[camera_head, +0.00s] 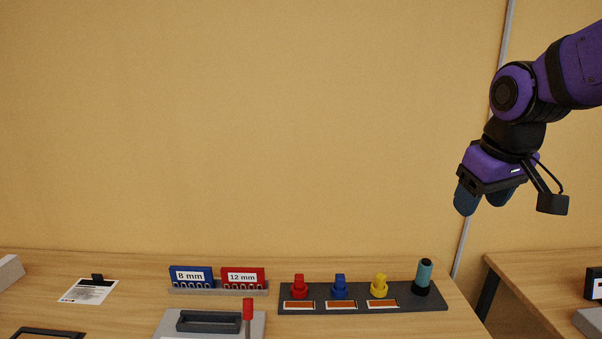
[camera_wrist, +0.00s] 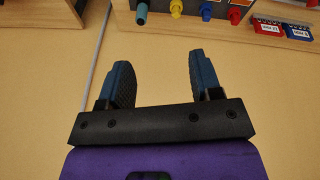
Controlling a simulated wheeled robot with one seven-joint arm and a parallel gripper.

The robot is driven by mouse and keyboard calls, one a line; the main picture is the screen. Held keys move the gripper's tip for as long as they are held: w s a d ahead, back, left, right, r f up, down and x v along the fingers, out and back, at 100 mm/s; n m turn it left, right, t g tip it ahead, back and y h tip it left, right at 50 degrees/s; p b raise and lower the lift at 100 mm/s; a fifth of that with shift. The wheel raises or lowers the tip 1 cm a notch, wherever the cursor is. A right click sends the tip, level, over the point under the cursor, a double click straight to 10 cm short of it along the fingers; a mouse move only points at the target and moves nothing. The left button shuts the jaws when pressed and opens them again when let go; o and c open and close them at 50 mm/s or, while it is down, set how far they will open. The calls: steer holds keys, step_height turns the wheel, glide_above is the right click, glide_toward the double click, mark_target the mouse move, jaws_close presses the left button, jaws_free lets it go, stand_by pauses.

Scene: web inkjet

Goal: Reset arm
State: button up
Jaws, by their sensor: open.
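My gripper (camera_head: 484,203) hangs at the upper right of the head view, well above the tables and in front of the tan wall. Its two dark blue fingers point down. In the wrist view, my gripper (camera_wrist: 160,85) shows both fingers spread apart with nothing between them. Beyond the fingertips is bare wall, with the table edge upside down at the top.
A gap separates the right table (camera_head: 545,265).

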steer(key=s+d+r+m+t, duration=0.1)
steer(key=s+m, duration=0.1)
steer(key=s, duration=1.2)
steer(key=shift+s+d+m+t, duration=0.15)
steer(key=shift+s+m+t, duration=0.15)
steer(key=shift+m, duration=0.1)
